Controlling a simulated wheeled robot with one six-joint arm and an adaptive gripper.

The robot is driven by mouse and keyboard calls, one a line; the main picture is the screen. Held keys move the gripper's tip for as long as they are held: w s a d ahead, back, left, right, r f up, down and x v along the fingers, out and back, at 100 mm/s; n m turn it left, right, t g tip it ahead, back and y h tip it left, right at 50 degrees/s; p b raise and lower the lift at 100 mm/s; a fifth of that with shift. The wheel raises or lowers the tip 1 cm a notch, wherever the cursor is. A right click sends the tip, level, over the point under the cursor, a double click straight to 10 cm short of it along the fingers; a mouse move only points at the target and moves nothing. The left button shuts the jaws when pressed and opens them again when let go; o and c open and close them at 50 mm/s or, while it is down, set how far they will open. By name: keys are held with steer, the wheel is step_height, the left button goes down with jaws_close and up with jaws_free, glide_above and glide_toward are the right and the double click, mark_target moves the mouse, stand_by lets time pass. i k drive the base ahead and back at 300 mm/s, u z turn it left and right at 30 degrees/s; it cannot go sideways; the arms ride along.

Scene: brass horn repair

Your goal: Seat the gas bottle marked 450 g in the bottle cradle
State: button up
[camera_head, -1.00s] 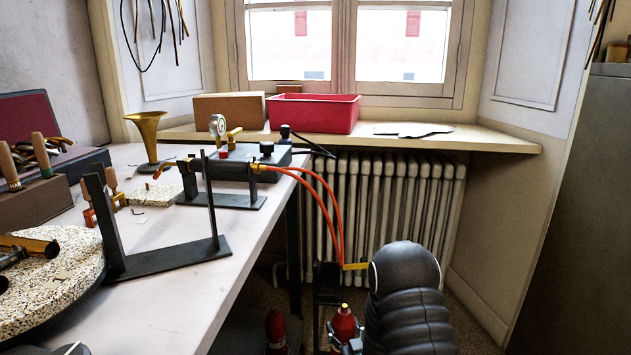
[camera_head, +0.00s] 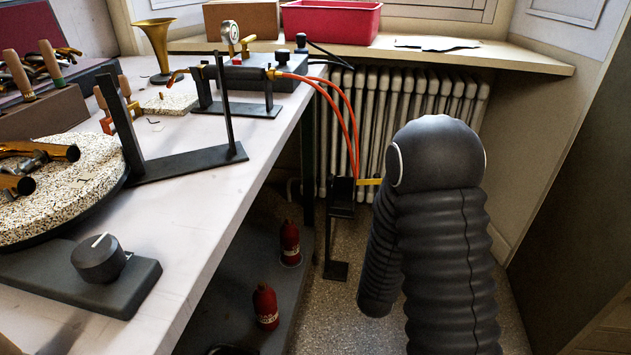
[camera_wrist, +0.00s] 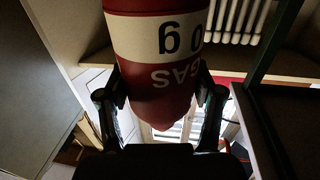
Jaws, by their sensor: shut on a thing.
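My gripper (camera_wrist: 160,98) is shut on a red gas bottle (camera_wrist: 158,98) in the wrist view. The bottle's white label is upside down there and reads "GAS" and part of a weight ending in "0 g"; the first digits are cut off. In the head view my arm hides the gripper and this bottle. A black stand with a yellow bar (camera_head: 369,182), apparently the bottle cradle (camera_head: 341,207), stands on the floor by the radiator. Orange hoses run down to it. Two other red bottles, a far one (camera_head: 289,245) and a near one (camera_head: 265,306), stand on the under-bench shelf.
The workbench (camera_head: 215,190) edge runs along the left, above the lower shelf (camera_head: 240,270). A radiator (camera_head: 430,100) is behind the stand. A dark cabinet (camera_head: 585,240) bounds the right. Bare floor (camera_head: 335,310) shows between shelf and arm.

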mark_target(340, 189)
steer(key=z, duration=1.05)
steer(key=i, duration=1.05)
steer(key=u, duration=3.95)
